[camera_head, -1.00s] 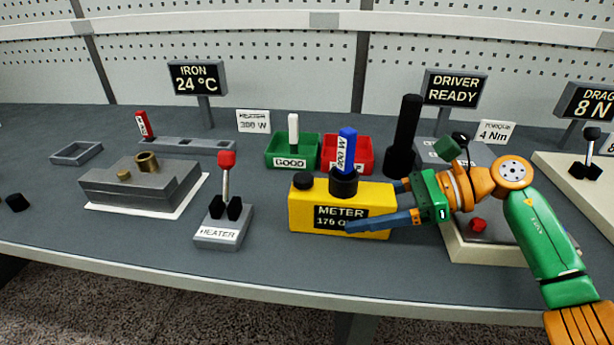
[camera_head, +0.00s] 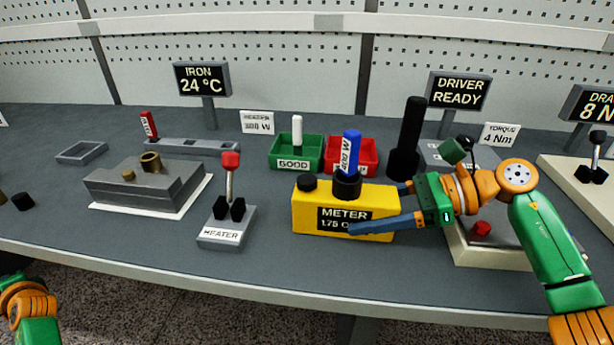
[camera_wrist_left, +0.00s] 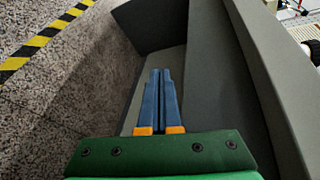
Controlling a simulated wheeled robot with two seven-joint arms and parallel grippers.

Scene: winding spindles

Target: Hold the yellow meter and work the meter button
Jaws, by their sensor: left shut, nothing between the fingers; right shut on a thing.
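The yellow meter (camera_head: 310,214) stands on the bench in the head view, with a display reading about 1.75. A black button (camera_head: 308,182) is on its top left. A blue cartridge (camera_head: 351,152) stands upright in the black socket (camera_head: 346,188) on its top right. My right gripper (camera_head: 378,208) is shut on the meter from the right, one finger across its front face, the other mostly hidden behind it. My left gripper (camera_wrist_left: 158,100) is shut and empty in the left wrist view, near grey panels below the bench. Only my left arm shows at the head view's lower left corner.
A heater switch box (camera_head: 226,234) with a red-topped lever stands left of the meter. Green (camera_head: 296,165) and red (camera_head: 368,170) bins stand behind it, near a tall black post (camera_head: 408,140). Farther left is a grey block (camera_head: 145,190). The front bench strip is clear.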

